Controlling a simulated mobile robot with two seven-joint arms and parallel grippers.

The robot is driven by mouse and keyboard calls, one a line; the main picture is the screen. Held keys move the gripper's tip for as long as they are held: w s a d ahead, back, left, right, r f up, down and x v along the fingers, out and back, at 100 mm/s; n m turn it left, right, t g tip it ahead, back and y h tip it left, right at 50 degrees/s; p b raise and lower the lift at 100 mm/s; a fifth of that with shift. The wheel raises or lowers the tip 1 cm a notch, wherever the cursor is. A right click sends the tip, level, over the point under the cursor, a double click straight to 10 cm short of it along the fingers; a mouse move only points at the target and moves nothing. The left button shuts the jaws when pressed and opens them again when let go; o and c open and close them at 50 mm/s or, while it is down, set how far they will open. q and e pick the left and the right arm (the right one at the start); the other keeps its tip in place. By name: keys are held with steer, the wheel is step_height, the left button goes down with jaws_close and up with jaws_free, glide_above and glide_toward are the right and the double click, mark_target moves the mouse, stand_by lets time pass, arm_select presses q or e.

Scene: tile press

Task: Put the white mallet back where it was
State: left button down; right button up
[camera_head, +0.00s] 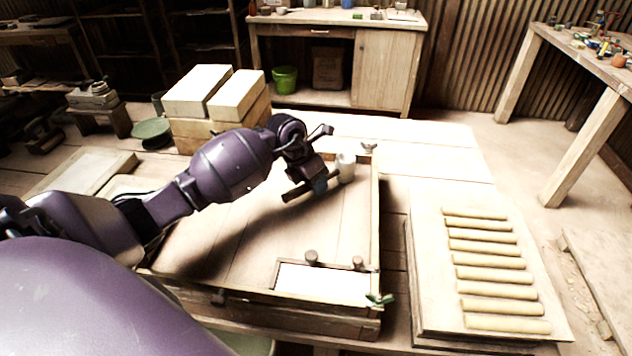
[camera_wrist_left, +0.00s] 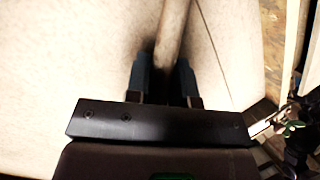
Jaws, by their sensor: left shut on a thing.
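The white mallet (camera_head: 346,167) shows as a pale, rounded head near the far right corner of the large wooden frame (camera_head: 376,235). My left gripper (camera_head: 318,186) reaches across the frame from the left, just left of that head. In the left wrist view the gripper (camera_wrist_left: 165,75) is shut on the mallet's brown handle (camera_wrist_left: 174,28), which runs up out of the view between the fingers. The gripper hides part of the handle in the head view. I cannot tell whether the mallet touches the board. My right gripper is not in view.
A board with several rolled clay pieces (camera_head: 495,273) lies to the right. Stacked pale blocks (camera_head: 200,92) stand behind the frame. A small framed white panel (camera_head: 322,283) with two knobs and a green fitting (camera_head: 380,299) are at the frame's near right. The frame's middle is clear.

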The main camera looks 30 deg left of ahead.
arm_select(q)
steer(key=c, duration=1)
jaws_free()
steer(key=shift+a+r, duration=0.1)
steer(key=shift+r, duration=0.35)
steer(key=p+v, duration=0.1)
steer(key=v, duration=1)
steer(key=shift+s+r, duration=0.15)
steer(key=shift+r, duration=0.05)
steer(key=shift+s+f, duration=0.1)
